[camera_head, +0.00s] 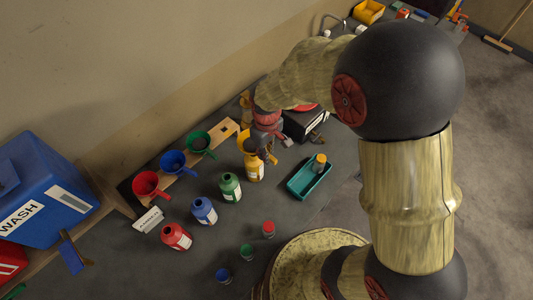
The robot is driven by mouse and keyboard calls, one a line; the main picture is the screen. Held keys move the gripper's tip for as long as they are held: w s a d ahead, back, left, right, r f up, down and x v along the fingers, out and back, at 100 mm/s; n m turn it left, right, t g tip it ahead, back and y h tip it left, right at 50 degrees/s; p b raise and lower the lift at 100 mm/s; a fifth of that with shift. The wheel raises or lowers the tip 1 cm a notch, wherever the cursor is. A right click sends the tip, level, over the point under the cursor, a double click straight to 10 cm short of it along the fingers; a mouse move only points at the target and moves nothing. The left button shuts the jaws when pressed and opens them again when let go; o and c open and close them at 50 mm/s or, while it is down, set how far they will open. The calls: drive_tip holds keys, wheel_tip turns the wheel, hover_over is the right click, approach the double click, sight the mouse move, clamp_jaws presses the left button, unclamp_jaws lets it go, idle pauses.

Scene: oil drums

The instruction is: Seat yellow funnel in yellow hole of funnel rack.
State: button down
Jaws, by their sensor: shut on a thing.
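The yellow funnel (243,138) is partly hidden behind my gripper (262,150), which is shut on it, just right of the rack's right end. The funnel rack (222,132) is a pale wooden board along the wall side of the dark bench. Red (146,183), blue (173,162) and green (199,142) funnels sit along it. Bare wood shows at its right end, with a dark spot. The yellow bottle (254,172) stands below my gripper. I cannot tell whether the funnel touches the bottle or the rack.
Green (230,188), blue (204,211) and red (176,237) bottles stand in front of the rack. A teal tray (299,190) holds a yellow-topped item. Loose red (268,229), green (246,251) and blue (223,275) caps lie nearer. A dark box (302,124) is right of my gripper.

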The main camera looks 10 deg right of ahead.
drive_tip(key=shift+r+p, duration=0.85)
drive_tip(key=shift+r, duration=0.6)
